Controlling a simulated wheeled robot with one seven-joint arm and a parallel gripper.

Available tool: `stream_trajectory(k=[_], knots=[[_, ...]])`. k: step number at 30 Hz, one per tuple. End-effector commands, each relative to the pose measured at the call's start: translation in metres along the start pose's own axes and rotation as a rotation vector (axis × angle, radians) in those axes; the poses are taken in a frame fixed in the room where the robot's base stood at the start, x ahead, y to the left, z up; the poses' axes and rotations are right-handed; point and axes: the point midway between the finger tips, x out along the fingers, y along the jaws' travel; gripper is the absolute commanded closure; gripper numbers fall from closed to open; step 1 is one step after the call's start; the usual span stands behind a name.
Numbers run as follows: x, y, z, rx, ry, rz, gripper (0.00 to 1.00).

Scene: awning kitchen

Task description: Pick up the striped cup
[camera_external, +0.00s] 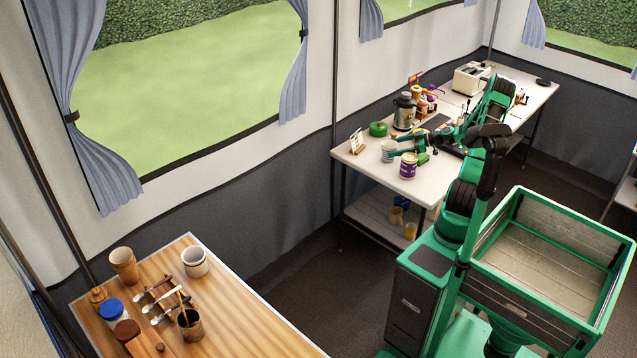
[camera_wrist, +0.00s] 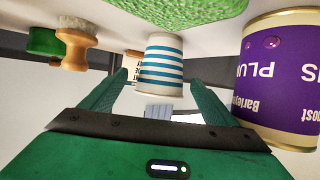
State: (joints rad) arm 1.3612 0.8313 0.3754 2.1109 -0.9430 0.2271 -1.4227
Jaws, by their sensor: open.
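The striped cup (camera_wrist: 161,65) is white with blue bands. It shows upside down in the wrist view, just beyond my fingertips and in line with the gap between them. In the external view the small pale cup (camera_external: 389,151) stands on the near end of the white table. My gripper (camera_wrist: 157,78) is open and empty, with one green finger towards each side of the cup. In the external view my gripper (camera_external: 396,140) is low over the table beside the cup, small and partly merged with other things. I cannot tell whether the fingers touch the cup.
A purple-labelled can (camera_wrist: 280,80) stands close beside my gripper; it also shows in the external view (camera_external: 408,167). A green textured thing (camera_wrist: 180,8) is near the cup. A wooden-handled brush (camera_wrist: 76,45), a green pot (camera_external: 378,129) and a card stand (camera_external: 357,142) are nearby.

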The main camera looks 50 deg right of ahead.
Motion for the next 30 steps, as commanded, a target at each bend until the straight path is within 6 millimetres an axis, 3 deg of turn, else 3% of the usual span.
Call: stream_trajectory(k=[6, 14, 19, 30], knots=[[0.030, -0.001, -0.003, 0.001, 0.000, -0.001, 0.19], [0.033, 0.000, -0.003, 0.001, -0.001, 0.001, 0.19], [0.033, 0.000, -0.003, 0.001, 0.000, 0.001, 0.59], [0.032, 0.000, -0.004, 0.001, 0.000, 0.001, 0.60]])
